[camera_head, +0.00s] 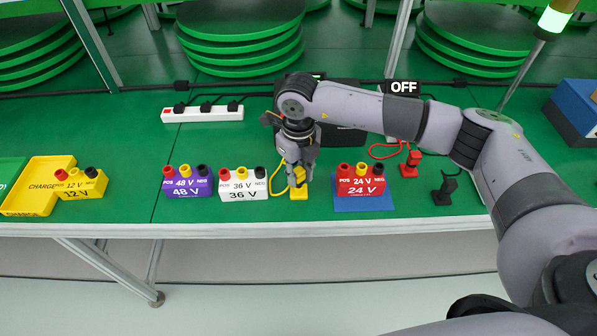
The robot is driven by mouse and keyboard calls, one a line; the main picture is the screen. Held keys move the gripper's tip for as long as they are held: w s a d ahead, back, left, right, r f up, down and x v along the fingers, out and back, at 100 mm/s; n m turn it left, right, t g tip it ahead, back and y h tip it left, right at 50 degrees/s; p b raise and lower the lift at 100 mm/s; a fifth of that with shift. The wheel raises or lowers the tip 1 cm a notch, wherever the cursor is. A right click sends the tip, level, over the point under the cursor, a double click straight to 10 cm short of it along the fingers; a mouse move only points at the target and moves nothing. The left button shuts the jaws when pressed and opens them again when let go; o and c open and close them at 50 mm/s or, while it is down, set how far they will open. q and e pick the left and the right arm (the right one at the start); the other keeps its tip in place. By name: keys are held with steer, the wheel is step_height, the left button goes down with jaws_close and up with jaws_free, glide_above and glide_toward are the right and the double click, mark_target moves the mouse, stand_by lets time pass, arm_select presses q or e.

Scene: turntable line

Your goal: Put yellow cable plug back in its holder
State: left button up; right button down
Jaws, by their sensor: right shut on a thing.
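My right gripper (299,172) reaches down from my arm over the table between the white 36 V block and the red 24 V block. It is shut on the yellow cable plug (299,176), which is upright. A yellow base (298,193), probably the holder, is directly below the plug; I cannot tell whether the plug is fully seated in it. The yellow cable (277,180) loops out to the left of the gripper. The gripper hides the plug's upper part. My left gripper is not in view.
The white 36 V block (243,194) stands close left, the red 24 V block (361,188) on a blue mat close right. A red plug (410,170) and a black plug (443,196) stand further right. A power strip (202,113) lies behind. Bare green table lies in front.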

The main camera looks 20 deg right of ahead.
steer(key=shift+f+b, duration=0.9)
steer(key=shift+b, duration=0.25)
stand_by(1.4)
stand_by(0.4)
steer(key=c, duration=1.3)
jaws_free()
steer(key=shift+r, duration=0.1)
steer(key=shift+r+p, duration=2.1)
steer(key=shift+r, duration=1.6)
